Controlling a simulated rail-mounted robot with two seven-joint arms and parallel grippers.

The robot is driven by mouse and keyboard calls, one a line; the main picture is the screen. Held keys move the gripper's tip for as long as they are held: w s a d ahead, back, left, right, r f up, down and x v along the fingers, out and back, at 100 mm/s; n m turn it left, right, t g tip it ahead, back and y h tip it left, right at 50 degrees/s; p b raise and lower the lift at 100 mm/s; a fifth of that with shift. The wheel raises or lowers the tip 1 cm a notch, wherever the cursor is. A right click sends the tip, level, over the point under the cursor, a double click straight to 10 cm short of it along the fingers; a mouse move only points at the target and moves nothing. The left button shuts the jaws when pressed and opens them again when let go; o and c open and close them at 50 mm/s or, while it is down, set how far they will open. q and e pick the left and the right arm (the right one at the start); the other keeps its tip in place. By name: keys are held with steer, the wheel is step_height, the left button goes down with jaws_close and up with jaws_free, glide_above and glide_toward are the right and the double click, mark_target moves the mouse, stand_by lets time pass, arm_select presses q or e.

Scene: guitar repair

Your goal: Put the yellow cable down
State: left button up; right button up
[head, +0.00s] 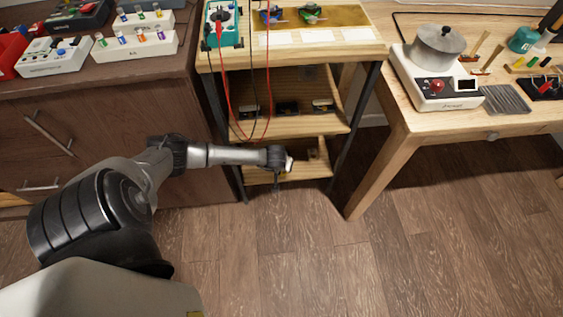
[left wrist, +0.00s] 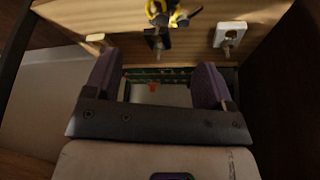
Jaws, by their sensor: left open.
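In the left wrist view, a coiled yellow and black cable (left wrist: 160,14) shows at the top edge, against a pale wooden surface, partly cut off by the frame. My left gripper (left wrist: 154,68) is open, its two dark purple fingers spread apart. The cable is beyond the fingertips and not between them. In the head view, my left gripper (head: 279,160) is at the lowest shelf of the wooden rack (head: 325,171). The cable cannot be made out clearly there. My right gripper is not in view.
A white socket-like piece (left wrist: 229,35) is right of the cable. A green board-like strip (left wrist: 150,77) shows between my fingers. Red and black leads (head: 226,85) hang before the rack from a teal meter (head: 224,22). A brown cabinet (head: 90,130) stands left; the floor (head: 400,240) is clear.

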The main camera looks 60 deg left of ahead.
arm_select(q)
steer(key=d+r+n+t+h, duration=0.1)
steer(key=d+r+n+h, duration=0.15)
steer(key=d, duration=0.45)
steer(key=d+r+n+t+h, duration=0.2)
steer(key=d+n+h, duration=0.15)
steer(key=d, duration=0.45)
steer(key=d+r+n+t+h, duration=0.1)
steer(key=d+r+n+h, duration=0.1)
steer(key=d+h, duration=0.35)
steer(key=w+d+r+n+t+y, duration=0.1)
steer(key=d+r+n+t+y, duration=0.2)
steer(key=r+n+t, duration=0.65)
steer(key=d+r+n+t+y, duration=0.25)
steer(key=r+n, duration=0.35)
steer(key=n, duration=0.9)
steer(key=s+a+f+n+g+y, duration=0.2)
steer(key=s+a+n+g+y, duration=0.4)
steer(key=n, duration=1.2)
steer(key=s+d+f+n+g+h, duration=0.1)
steer(key=s+d+n+g, duration=0.2)
steer(key=s, duration=0.4)
steer(key=s+d+f+n+g+h, duration=0.2)
steer(key=s+d+n+g, duration=0.1)
steer(key=s+n+g, duration=0.3)
steer(key=shift+s+d+f+n+g+p, duration=0.15)
steer(key=shift+s+d+n+g+p, duration=0.25)
steer(key=shift+s+n, duration=0.45)
